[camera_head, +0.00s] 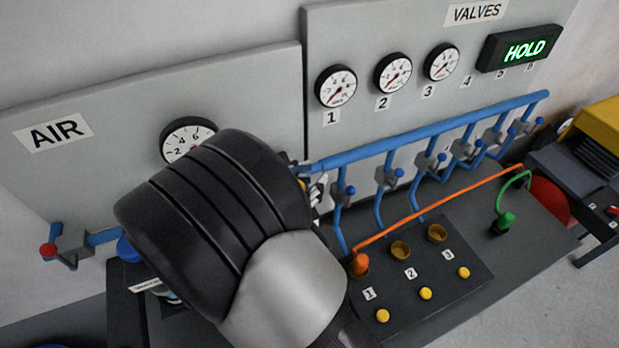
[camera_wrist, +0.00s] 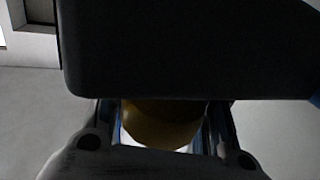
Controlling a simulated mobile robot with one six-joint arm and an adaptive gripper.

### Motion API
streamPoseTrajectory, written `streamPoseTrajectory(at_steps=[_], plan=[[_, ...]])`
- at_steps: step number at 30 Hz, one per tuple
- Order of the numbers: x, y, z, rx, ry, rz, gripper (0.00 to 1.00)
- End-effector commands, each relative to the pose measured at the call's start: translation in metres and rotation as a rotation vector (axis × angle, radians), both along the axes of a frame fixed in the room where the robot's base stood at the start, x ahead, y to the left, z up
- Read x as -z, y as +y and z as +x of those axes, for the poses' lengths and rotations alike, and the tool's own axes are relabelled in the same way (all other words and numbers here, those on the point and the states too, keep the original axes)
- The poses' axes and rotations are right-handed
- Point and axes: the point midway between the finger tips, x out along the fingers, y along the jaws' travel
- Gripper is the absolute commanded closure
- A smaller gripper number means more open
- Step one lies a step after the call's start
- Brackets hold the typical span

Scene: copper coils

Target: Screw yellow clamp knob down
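A dark yellow rounded thing (camera_wrist: 163,124), which looks like the clamp knob, shows in the wrist view between the two fingers of my gripper (camera_wrist: 165,135). It nearly fills the gap between them. A large dark shape hides its upper part, so I cannot tell whether both fingers press on it. In the head view my black and grey arm covers most of the gripper. Only a small light grey bit and a speck of yellow show beside the arm, near the left end of the blue pipe. The clamp itself is hidden.
A blue pipe (camera_head: 430,133) with several valves runs along the panel, right of my arm. Below it is a dark console with yellow buttons (camera_head: 425,293) and an orange hose (camera_head: 440,205). An air gauge (camera_head: 187,138) is close behind my arm. A display (camera_head: 522,49) reads HOLD.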

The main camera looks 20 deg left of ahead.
Motion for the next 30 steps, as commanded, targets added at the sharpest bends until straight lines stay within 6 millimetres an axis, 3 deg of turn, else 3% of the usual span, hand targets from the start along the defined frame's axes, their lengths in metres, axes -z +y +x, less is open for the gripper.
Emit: streamPoseTrajectory(at_steps=[7,18,23,30], plan=[[0.002,-0.001,0.000,0.000,0.005,-0.002,0.45],[-0.003,0.000,0.000,0.000,0.000,0.001,0.44],[-0.025,0.000,0.000,0.000,-0.001,0.004,0.44],[-0.072,-0.001,0.000,0.000,-0.001,0.003,0.44]])
